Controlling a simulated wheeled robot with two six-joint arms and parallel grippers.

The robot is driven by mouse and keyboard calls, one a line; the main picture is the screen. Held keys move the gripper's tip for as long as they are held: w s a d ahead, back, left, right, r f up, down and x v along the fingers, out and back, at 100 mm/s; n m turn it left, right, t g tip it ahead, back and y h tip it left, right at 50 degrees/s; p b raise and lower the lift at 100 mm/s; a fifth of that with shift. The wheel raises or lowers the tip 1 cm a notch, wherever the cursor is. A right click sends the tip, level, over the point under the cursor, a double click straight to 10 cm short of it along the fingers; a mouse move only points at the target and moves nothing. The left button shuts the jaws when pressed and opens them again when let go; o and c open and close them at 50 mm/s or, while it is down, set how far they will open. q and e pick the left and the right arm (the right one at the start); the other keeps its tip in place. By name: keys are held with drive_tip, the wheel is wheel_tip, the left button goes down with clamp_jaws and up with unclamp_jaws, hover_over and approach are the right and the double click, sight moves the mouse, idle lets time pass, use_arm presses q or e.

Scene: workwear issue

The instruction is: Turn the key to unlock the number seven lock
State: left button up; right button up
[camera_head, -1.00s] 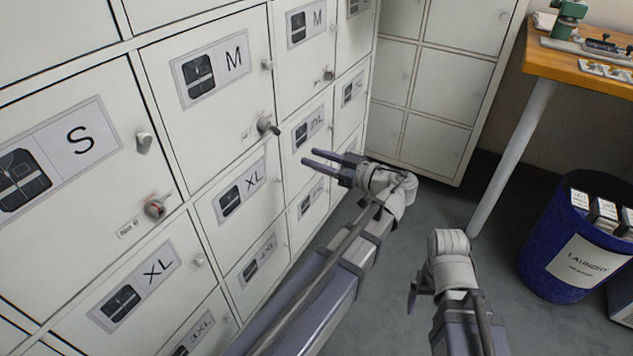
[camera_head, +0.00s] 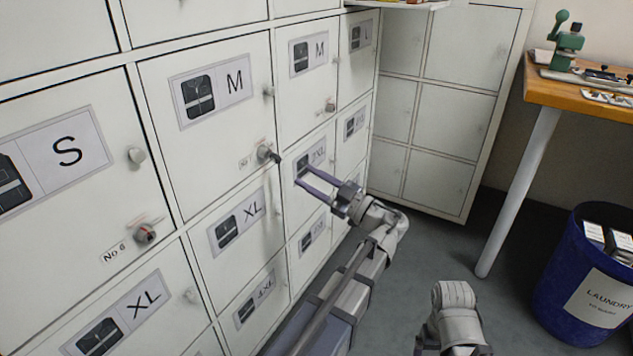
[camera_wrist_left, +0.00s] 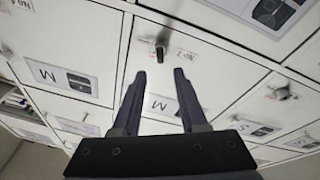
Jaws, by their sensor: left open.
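The lock with a dark key (camera_head: 266,154) sits at the lower right of the large M locker door (camera_head: 203,120). A small label beside it is too blurred to read surely in the head view. In the left wrist view the dark key (camera_wrist_left: 160,51) stands out from its lock, just beyond the fingertips and between their lines. My left gripper (camera_head: 301,172) is open and empty, its fingers pointing at the lockers, a little right of and below the key and apart from it. My right gripper is mostly cut off at the bottom edge of the head view.
Another lock (camera_head: 145,233), labelled No 6, is on the S door at left. Several small knobs stand out from the doors. A wooden bench (camera_head: 590,100) and a blue laundry bin (camera_head: 560,270) stand at right. The grey floor between is clear.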

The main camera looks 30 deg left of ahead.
sight(280, 161)
use_arm(q)
drive_tip(key=shift+p+x, duration=1)
drive_tip(key=shift+x, duration=3.4)
clamp_jaws()
drive_tip(key=shift+w+a+r, duration=0.1)
drive_tip(key=shift+a, duration=0.1)
drive_tip(key=m, duration=0.1)
drive_tip(key=m+t, duration=0.1)
drive_tip(key=m, duration=0.1)
drive_tip(key=shift+s+r+p, duration=0.1)
drive_tip(key=shift+s+p, duration=0.15)
drive_tip(key=shift+p, duration=0.05)
drive_tip(key=shift+a+m+t+h, duration=0.1)
drive_tip(key=shift+m+t+h, duration=0.35)
drive_tip(key=shift+m, duration=1.15)
drive_tip(key=shift+n, duration=0.3)
